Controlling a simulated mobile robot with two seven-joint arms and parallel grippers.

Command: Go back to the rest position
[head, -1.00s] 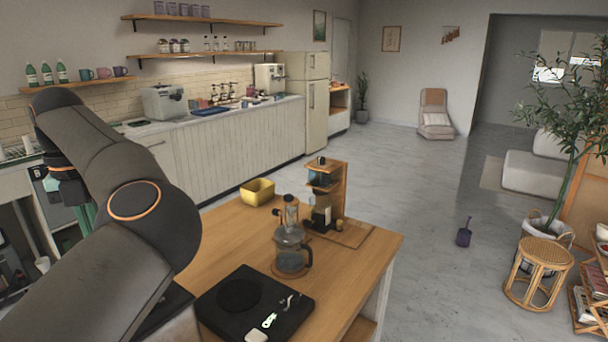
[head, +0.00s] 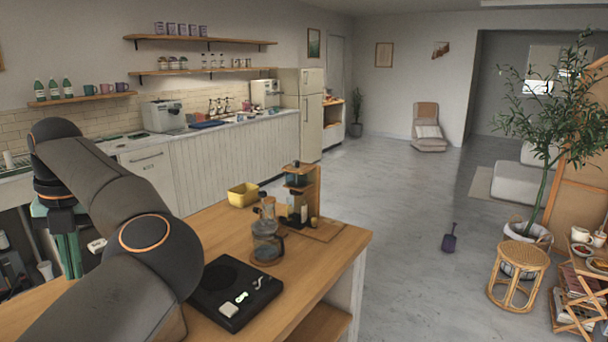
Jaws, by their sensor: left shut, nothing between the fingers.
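My left arm reaches in from the lower left, bends over near the left edge and hangs down. Its gripper (head: 72,268) has green fingers that point down and are shut with nothing between them. My right gripper is not in view.
A rattan stool (head: 519,272) and a potted plant (head: 540,140) stand at right.

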